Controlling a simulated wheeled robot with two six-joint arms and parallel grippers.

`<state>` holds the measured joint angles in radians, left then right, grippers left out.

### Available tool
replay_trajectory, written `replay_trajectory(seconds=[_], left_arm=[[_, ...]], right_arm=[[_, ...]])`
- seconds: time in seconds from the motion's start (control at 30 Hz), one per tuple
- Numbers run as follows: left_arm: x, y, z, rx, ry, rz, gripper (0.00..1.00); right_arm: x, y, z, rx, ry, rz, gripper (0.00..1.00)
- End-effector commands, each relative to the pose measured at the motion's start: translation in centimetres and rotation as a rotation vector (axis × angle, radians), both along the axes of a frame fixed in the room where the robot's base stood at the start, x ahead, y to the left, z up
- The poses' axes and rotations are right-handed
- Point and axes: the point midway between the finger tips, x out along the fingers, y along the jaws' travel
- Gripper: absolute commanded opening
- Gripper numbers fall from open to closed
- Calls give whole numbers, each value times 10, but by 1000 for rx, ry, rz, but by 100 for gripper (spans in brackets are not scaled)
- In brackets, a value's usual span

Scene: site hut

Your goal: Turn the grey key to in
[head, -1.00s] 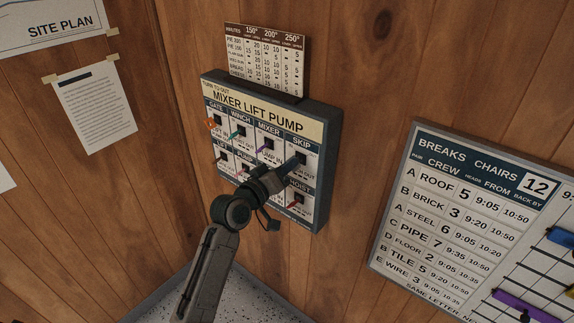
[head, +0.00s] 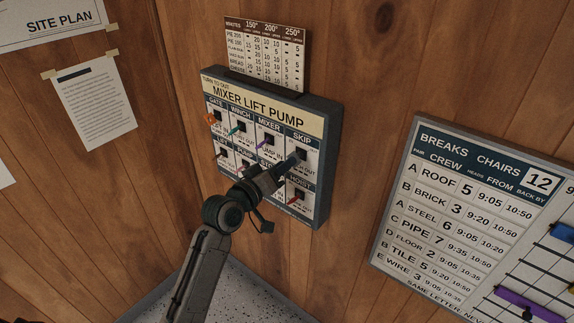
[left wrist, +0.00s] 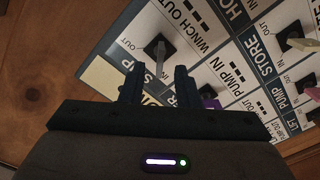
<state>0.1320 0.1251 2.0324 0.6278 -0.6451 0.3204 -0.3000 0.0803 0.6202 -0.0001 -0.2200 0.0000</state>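The grey key (left wrist: 156,48) stands in a dark square lock on the panel in the left wrist view, with an OUT mark to its left. In the head view its lock (head: 302,153) is under the SKIP label, and my gripper hides part of the key. My left gripper (head: 287,164) is in front of the panel, pointing at this lock. My right gripper is not in view.
The panel (head: 335,130) carries several other keys close by: orange (head: 211,119), teal (head: 236,131), purple (head: 263,143) and red (head: 294,200). A minutes chart (head: 265,55) is above it. A breaks board (head: 460,215) hangs at the right. Bare wood wall lies between.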

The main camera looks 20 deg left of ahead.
Motion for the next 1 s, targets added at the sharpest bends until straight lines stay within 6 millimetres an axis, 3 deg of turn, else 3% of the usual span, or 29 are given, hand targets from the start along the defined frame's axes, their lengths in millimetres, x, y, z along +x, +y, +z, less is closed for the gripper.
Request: replay_trajectory(seconds=[0.2, 0.4, 0.6, 1.0], left_arm=[[-45, 17, -5, 7, 1, 0, 29], [-70, 26, -3, 4, 0, 0, 29], [-80, 29, -1, -1, 0, -1, 29], [-80, 29, 0, -2, 1, -1, 29]], right_arm=[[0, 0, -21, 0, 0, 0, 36], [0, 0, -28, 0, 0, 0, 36], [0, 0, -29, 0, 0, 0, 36], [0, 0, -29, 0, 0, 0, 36]])
